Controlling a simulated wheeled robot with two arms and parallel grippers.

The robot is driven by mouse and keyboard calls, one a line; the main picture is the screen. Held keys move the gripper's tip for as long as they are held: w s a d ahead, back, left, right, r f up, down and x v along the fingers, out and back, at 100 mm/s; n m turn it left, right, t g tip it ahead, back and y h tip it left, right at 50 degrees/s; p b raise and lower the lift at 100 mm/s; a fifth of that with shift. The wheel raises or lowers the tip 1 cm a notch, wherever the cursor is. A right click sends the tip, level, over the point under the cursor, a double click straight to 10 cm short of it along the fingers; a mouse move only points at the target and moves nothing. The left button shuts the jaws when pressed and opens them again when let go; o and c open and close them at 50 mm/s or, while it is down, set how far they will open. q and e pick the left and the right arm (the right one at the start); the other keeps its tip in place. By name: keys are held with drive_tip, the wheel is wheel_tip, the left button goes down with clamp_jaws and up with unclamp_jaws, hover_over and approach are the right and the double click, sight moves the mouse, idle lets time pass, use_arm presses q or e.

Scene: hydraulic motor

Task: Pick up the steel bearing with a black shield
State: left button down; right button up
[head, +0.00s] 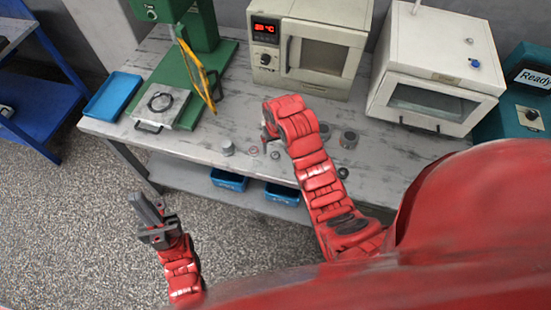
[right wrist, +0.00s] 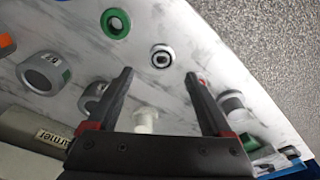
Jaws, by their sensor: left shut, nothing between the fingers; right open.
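A small round bearing (right wrist: 162,56) with a steel rim, a dark ring and a pale centre lies on the table in the right wrist view, just beyond my right fingertips. A small round part (head: 275,155) in the head view, near that gripper, may be the same bearing. My right gripper (right wrist: 158,78) is open, its fingers pointing toward the bearing without touching it. In the head view my right gripper (head: 267,133) is mostly hidden by its wrist above the table. My left gripper (head: 146,207) is shut and empty, over the floor before the table.
A green ring (right wrist: 115,23), grey cylinders (right wrist: 42,73) and a pale bolt-like part (right wrist: 145,119) stand close by. A warmer oven (head: 315,50) and a white cabinet (head: 430,85) back the table. A green press (head: 200,60) and a blue tray (head: 113,97) are at left.

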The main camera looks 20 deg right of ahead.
sight(275, 156)
drive_tip(key=f+p, duration=0.3)
drive_tip(key=shift+s+a+f, duration=0.1)
drive_tip(key=shift+s+f, duration=0.1)
drive_tip(key=shift+f, duration=0.1)
drive_tip(key=shift+w+f, duration=0.2)
drive_tip(key=shift+f, duration=0.45)
clamp_jaws()
